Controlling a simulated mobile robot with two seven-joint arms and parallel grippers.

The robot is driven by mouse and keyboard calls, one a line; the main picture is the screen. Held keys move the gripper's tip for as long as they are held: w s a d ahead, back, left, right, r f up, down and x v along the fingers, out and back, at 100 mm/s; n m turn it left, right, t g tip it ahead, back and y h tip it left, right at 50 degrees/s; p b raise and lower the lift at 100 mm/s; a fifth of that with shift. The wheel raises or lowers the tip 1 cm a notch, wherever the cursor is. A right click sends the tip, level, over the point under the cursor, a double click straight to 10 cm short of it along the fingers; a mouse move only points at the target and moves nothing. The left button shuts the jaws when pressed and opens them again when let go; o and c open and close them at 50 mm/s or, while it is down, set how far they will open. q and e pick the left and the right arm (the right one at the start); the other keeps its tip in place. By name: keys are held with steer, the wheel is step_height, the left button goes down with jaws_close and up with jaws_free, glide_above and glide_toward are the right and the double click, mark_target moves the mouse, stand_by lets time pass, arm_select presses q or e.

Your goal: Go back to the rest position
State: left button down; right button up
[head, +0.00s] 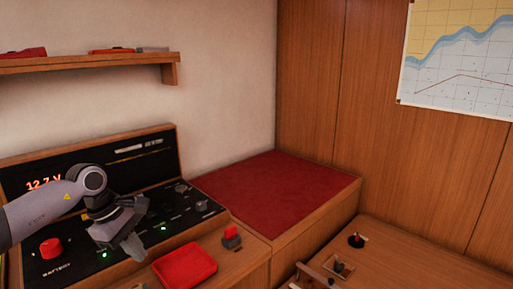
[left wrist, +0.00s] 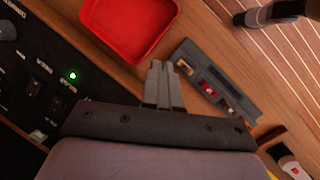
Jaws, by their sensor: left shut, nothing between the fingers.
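My left gripper (head: 132,248) hangs over the front of the black switch panel (head: 20,210) in the head view, its arm coming in from the left. In the left wrist view its two fingers (left wrist: 163,72) lie together with nothing between them. The fingertips point towards the wooden ledge between the red tray (left wrist: 125,28) and a grey block-like item with a red part (left wrist: 212,88). My right gripper does not show in the head view.
The red tray (head: 185,265) sits on the ledge right of my gripper. A red knob (head: 51,248) stands on the panel. A shelf (head: 90,62) is above. A red-topped bench (head: 275,185) and a wooden surface with small fittings (head: 400,268) lie to the right.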

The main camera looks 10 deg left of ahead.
arm_select(q)
steer(key=s+d+n+t+h, duration=0.15)
steer(key=d+n+h, duration=0.5)
steer(key=d, duration=1.45)
steer(key=s+d+r+n+t+h, duration=0.1)
steer(key=d+r+n+t+h, duration=0.3)
steer(key=r+n+t+h, duration=0.4)
steer(key=s+a+f+n+t+y, duration=0.25)
steer(key=a+f+n+y, duration=0.55)
steer(key=n, duration=0.7)
steer(key=s+a+f+n+t+y, duration=0.1)
steer(key=s+a+f+n+y, duration=0.35)
steer(key=n+y, duration=0.85)
steer(key=s+a+f+n+g+h, duration=0.1)
steer(key=s+f+n+g+h, duration=0.1)
steer(key=s+f+n+g, duration=0.6)
steer(key=s+a+f+n+g+h, duration=0.2)
steer(key=s+f+n+g, duration=0.15)
steer(key=s, duration=0.85)
steer(key=w+d+f+t+h, duration=0.1)
steer(key=w+d+f+t, duration=0.2)
steer(key=w+f+t, duration=0.3)
steer(key=shift+w+f+t, duration=0.25)
steer(key=shift+f+t, duration=0.6)
steer(key=shift+f, duration=0.55)
steer(key=shift+a+h, duration=0.1)
steer(key=shift+h, duration=0.15)
